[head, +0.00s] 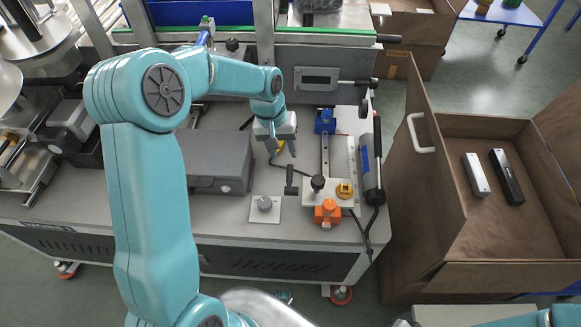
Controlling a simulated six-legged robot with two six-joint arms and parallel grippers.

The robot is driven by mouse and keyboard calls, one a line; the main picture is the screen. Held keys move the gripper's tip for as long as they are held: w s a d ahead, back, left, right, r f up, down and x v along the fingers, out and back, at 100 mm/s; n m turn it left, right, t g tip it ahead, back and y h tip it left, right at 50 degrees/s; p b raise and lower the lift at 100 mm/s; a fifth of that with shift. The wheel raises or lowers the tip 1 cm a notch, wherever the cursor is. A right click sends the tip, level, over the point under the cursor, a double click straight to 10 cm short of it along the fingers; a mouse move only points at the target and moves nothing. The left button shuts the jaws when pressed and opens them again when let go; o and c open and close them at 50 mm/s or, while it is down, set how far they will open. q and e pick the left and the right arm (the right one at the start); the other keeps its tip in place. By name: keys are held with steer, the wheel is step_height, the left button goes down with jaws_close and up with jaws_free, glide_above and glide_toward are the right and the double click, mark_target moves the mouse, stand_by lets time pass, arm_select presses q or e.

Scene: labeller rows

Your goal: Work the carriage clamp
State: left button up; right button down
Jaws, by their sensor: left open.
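A pale carriage plate (324,198) sits at the front end of a dark rail (325,155) on the grey machine top. It carries a black round knob (317,183) and a yellow knob (344,190). A black T-shaped handle (291,182) stands at its left side. I cannot tell which of these is the clamp. An orange block (328,213) is at the rail's near end and a blue block (325,120) at its far end. My left gripper (282,153) is open, pointing down, left of the rail and behind the T-handle. My right gripper is not in view.
A grey box (216,163) lies left of my left gripper. A small plate with a round knob (265,204) is in front. An open brown crate (470,235) holding two bars (477,174) (507,177) is further right.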

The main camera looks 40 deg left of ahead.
mark_target(289, 169)
arm_select(q)
steer(key=f, duration=0.2)
steer(key=d+f, duration=0.1)
steer(key=f, duration=0.5)
steer(key=shift+w+d+f+b, duration=0.15)
steer(key=shift+w+b, duration=0.2)
jaws_close()
